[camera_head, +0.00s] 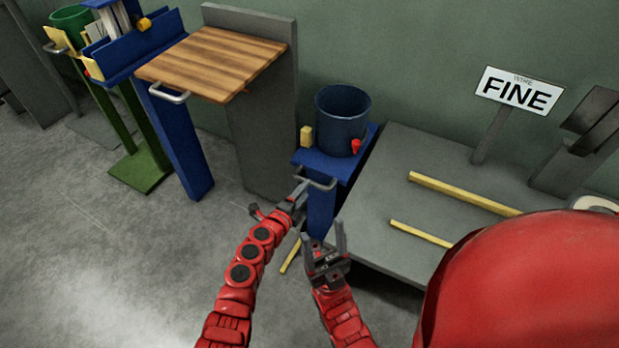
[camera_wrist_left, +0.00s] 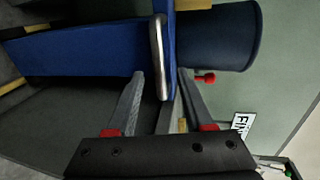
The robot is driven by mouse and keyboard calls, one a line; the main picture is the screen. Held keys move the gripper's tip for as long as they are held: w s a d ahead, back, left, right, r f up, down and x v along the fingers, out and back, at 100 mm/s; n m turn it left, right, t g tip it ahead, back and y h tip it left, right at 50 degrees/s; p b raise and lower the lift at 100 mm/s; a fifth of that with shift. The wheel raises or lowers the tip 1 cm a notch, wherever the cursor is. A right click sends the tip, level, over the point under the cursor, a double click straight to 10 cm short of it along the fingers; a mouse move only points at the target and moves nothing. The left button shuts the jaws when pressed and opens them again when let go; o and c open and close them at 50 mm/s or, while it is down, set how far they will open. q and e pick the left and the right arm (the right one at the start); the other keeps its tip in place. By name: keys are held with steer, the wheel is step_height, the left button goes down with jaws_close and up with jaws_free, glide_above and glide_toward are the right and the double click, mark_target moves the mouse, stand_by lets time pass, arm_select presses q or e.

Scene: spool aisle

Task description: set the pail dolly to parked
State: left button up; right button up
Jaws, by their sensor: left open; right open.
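A dark blue pail (camera_head: 342,118) stands upright on a blue stand (camera_head: 321,205) with a metal handle (camera_head: 316,183) on its front. I take this to be the pail dolly. A yellow block and a red knob (camera_head: 356,146) sit beside the pail. My left gripper (camera_head: 301,186) is open at the handle. In the left wrist view, the handle (camera_wrist_left: 158,50) reaches between the open fingers (camera_wrist_left: 160,75); I cannot tell whether they touch it. The pail (camera_wrist_left: 215,38) lies beyond. My right gripper (camera_head: 325,230) is open and empty, in front of and below the handle.
A grey platform (camera_head: 400,215) with yellow strips and a FINE sign (camera_head: 519,91) is at the right. A wooden-topped stand (camera_head: 215,62) is left of the pail. Further left are a blue rack and a green pail (camera_head: 70,24). Bare floor (camera_head: 130,240) lies at the front left.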

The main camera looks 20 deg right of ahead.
arm_select(q)
steer(key=p+v, duration=0.4)
steer(key=v, duration=0.7)
steer(key=shift+s+a, duration=0.25)
